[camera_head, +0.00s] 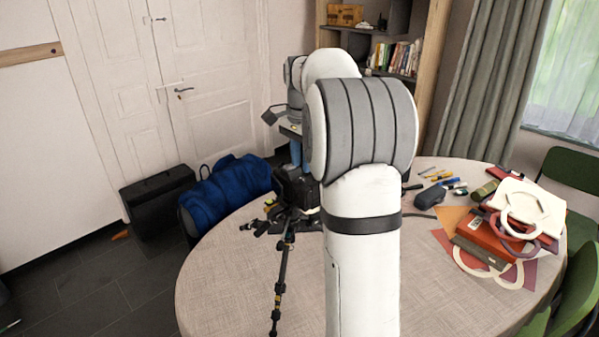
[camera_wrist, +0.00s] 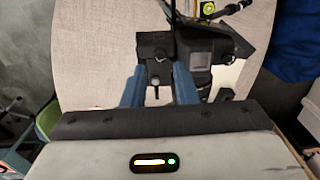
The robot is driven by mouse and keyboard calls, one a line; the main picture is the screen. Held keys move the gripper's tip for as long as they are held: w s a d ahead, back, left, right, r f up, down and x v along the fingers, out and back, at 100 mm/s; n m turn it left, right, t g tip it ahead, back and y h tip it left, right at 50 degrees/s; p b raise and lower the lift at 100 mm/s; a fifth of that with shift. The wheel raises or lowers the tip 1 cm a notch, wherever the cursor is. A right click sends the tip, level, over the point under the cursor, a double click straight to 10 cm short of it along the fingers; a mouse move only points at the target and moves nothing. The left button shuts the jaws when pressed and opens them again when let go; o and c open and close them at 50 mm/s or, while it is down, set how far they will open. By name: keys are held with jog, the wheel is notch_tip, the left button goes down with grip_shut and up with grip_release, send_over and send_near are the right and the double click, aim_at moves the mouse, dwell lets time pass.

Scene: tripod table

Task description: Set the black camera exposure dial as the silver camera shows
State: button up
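A black camera (camera_head: 295,190) is at the tripod on the round table, partly hidden behind my arm. In the wrist view a black camera body (camera_wrist: 205,70) with a small grey screen stands just beyond the fingers. My gripper (camera_wrist: 158,92) has two blue fingers standing apart, with a black part with a small round knob (camera_wrist: 154,82) seen between them. I cannot tell whether either finger touches it. In the head view my gripper (camera_head: 296,155) points down above the black camera. The dial marks are too small to read. I cannot make out a silver camera.
Tripod legs (camera_head: 279,285) lie across the round table (camera_head: 225,280). A blue bag (camera_head: 228,188) and a black case (camera_head: 158,203) are at the left. The table's front left is mostly bare.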

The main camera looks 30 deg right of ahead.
aim_at(301, 179)
jog(key=shift+f, duration=2)
jog(key=shift+c, duration=0.6)
grip_shut()
